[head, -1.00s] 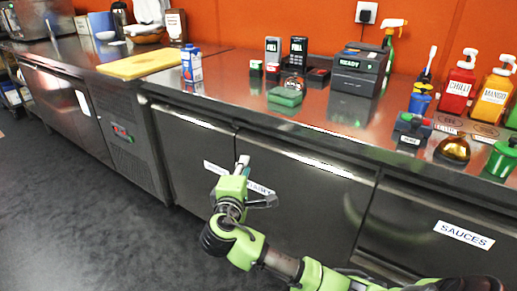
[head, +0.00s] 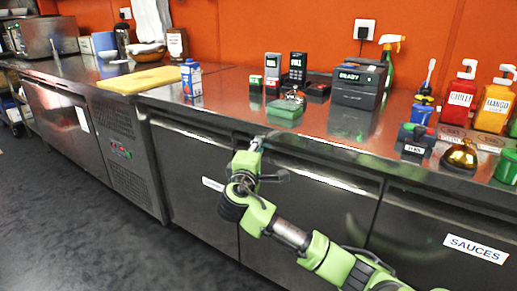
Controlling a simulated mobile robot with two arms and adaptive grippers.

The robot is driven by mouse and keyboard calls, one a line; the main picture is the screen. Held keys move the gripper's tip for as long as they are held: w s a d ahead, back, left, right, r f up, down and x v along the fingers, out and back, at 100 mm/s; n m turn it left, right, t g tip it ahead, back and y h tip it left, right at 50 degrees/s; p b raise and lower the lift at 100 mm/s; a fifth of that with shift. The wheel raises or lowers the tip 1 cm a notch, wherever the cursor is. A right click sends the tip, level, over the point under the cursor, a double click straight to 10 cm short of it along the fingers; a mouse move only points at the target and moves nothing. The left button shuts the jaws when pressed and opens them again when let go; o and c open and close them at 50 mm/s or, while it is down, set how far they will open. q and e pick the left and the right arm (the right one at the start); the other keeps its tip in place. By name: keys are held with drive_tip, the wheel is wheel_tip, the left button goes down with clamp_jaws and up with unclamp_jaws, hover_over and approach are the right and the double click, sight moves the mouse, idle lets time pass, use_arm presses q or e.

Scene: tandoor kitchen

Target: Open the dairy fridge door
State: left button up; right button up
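The steel counter front has a left door (head: 185,165) and a middle door (head: 330,215), both looking shut. A white label (head: 212,184) on the left door is partly covered by my arm and its text is unreadable, so I cannot tell which door is the dairy one. My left gripper is not in view.
A door labelled SAUCES (head: 476,248) is at right. The dark floor (head: 90,230) at left is clear.

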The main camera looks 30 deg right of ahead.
drive_tip(key=shift+w+d, duration=0.5)
clamp_jaws()
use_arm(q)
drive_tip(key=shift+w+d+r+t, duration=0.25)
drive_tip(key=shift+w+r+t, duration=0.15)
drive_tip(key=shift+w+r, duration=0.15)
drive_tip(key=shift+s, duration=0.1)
use_arm(e)
drive_tip(key=shift+a, duration=0.1)
